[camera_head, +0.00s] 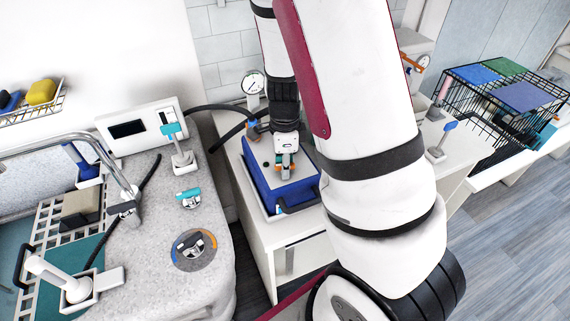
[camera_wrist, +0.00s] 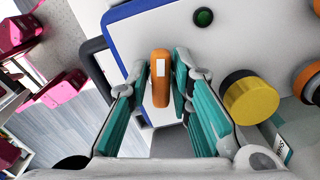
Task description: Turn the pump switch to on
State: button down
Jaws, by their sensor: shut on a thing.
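The pump is a blue box with a white top panel (camera_head: 262,184), standing on a white cabinet beside the tub counter. In the wrist view its white panel (camera_wrist: 160,30) fills the upper part. An orange switch handle with a white mark (camera_wrist: 160,75) stands on this panel and looks to be the pump switch. My gripper (camera_wrist: 162,85) has its teal fingers on both sides of the handle, shut on it. In the head view my gripper (camera_head: 286,164) is low over the box, and the handle is mostly hidden there.
A green button (camera_wrist: 204,17), a yellow knob (camera_wrist: 250,97) and an orange knob (camera_wrist: 311,82) sit right of the handle in the wrist view. A pressure gauge (camera_head: 252,84) with black hoses stands behind the box. A wire crate (camera_head: 490,105) is at right.

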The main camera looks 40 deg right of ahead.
jog(key=shift+w+d, duration=0.1)
jog(key=shift+n, duration=2.9)
jog(key=shift+n+p, duration=0.4)
jog(key=shift+n, duration=1)
